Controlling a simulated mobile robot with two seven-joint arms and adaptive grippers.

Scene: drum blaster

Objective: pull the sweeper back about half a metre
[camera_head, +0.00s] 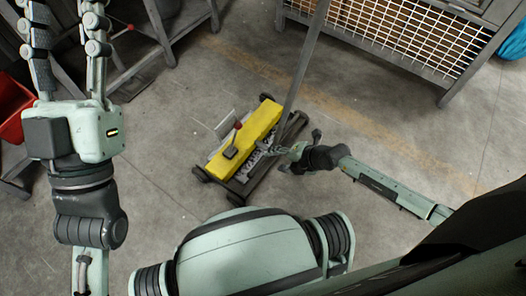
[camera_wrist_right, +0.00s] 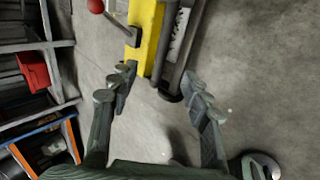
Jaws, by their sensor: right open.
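The sweeper (camera_head: 242,139) stands on the concrete floor in the middle of the head view. It has a yellow body, a dark wheeled frame and a lever with a red knob. Its long grey handle (camera_head: 305,62) slants up past the top edge. My right gripper (camera_head: 283,152) is low beside the sweeper's right side, near the handle's lower end. In the right wrist view its fingers (camera_wrist_right: 159,82) are spread and empty, with the yellow body (camera_wrist_right: 147,38) just beyond them. My left gripper (camera_head: 64,45) is open and empty at the upper left, away from the sweeper.
A metal rack with a white grid (camera_head: 405,32) stands at the upper right. A grey bench frame (camera_head: 165,45) stands behind at the upper left. A red bin (camera_head: 14,108) is at the left edge. Bare floor (camera_head: 400,120) lies right of the sweeper.

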